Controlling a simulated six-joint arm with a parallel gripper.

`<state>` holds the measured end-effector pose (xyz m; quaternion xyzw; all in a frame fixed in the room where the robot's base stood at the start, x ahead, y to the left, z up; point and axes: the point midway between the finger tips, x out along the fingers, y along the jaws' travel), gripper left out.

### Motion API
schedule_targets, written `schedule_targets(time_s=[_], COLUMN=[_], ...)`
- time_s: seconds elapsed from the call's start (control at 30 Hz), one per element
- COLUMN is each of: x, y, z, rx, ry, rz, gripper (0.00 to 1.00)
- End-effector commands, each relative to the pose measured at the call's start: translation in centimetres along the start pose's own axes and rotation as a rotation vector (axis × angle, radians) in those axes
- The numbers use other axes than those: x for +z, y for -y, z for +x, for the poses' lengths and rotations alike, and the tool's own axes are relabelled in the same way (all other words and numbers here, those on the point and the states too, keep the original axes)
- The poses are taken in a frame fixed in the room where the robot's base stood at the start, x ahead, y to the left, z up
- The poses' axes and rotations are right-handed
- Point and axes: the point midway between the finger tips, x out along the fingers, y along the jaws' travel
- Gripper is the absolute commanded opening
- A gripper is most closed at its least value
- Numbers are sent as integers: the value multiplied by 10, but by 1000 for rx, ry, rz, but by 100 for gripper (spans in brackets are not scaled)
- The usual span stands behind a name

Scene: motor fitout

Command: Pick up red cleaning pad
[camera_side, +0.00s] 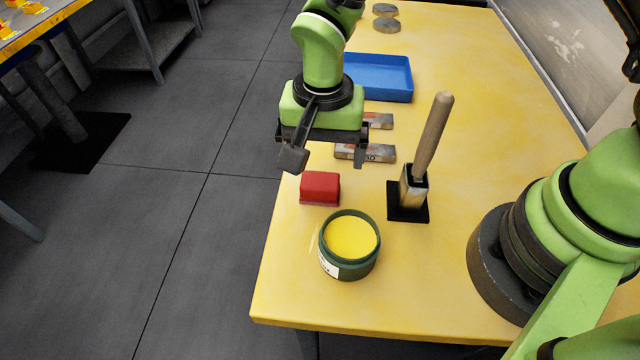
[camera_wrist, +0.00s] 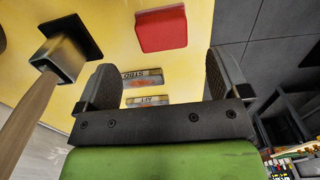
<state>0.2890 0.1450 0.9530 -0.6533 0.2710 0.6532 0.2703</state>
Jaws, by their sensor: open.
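The red cleaning pad (camera_side: 320,188) is a small red block lying on the yellow table near its left edge. In the wrist view the pad (camera_wrist: 161,28) shows at the top, beyond my fingertips and roughly between them. My gripper (camera_side: 326,162) is open and empty. It hangs above the table, a little behind and above the pad, and does not touch it. In the wrist view my two fingers (camera_wrist: 160,80) stand wide apart with nothing between them.
A green tin with yellow contents (camera_side: 351,242) stands in front of the pad. A wooden-handled tool (camera_side: 434,135) stands upright in a holder on a black base (camera_side: 408,214) to the right. Labelled metal blocks (camera_side: 365,153) and a blue tray (camera_side: 385,75) lie behind.

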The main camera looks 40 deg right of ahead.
Motion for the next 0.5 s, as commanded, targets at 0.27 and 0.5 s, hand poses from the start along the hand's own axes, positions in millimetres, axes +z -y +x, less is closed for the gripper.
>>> schedule_targets(time_s=[0.27, 0.5], x=[1, 2], y=[1, 3], z=[28, 62], rx=[2, 1], ry=[1, 2], rz=[-1, -1], gripper=[94, 94])
